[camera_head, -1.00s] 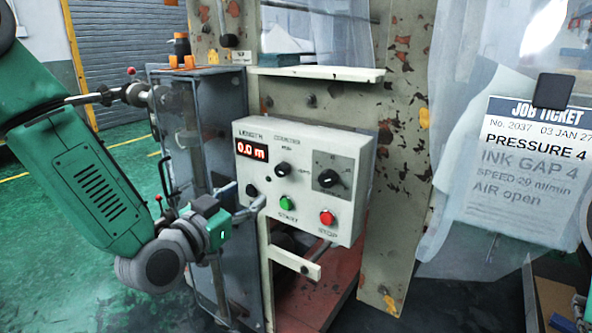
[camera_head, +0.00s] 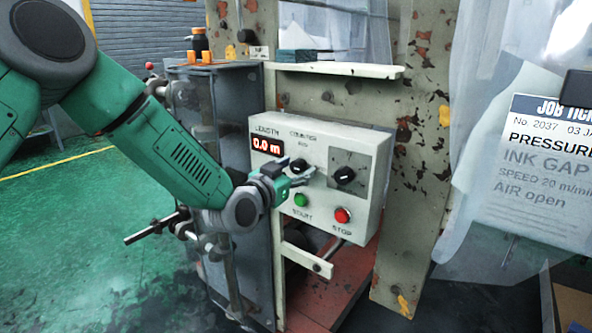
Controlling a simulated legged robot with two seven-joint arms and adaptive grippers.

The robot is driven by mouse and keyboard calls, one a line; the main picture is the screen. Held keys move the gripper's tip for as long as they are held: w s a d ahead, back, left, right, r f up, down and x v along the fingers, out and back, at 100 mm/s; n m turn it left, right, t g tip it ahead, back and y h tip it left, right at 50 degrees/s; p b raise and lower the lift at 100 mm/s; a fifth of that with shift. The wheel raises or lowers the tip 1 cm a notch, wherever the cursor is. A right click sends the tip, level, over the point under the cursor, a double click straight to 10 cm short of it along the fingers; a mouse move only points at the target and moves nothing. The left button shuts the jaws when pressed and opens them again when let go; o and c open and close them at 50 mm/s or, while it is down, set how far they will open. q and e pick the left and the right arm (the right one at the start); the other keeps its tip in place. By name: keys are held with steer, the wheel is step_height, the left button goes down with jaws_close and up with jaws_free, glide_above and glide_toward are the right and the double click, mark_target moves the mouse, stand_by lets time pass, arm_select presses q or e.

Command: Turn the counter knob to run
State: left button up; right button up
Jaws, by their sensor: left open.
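The counter knob (camera_head: 298,166) is a small black knob on the pale control box (camera_head: 372,190), under the lettering "COUNTER". My left gripper (camera_head: 312,176) is open, with its grey fingers in front of the box face at the knob's lower edge. The fingers partly cover the knob, and I cannot tell whether they touch it. The red length display (camera_head: 266,146) reads 0.0 m. My right gripper is not in view.
A larger black knob (camera_head: 344,175) sits right of the counter knob. The green start button (camera_head: 301,199) and red stop button (camera_head: 342,215) are just below. A shelf (camera_head: 340,70) juts out above the box. A job ticket (camera_head: 545,160) hangs at right.

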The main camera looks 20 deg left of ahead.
arm_select(q)
jaws_close()
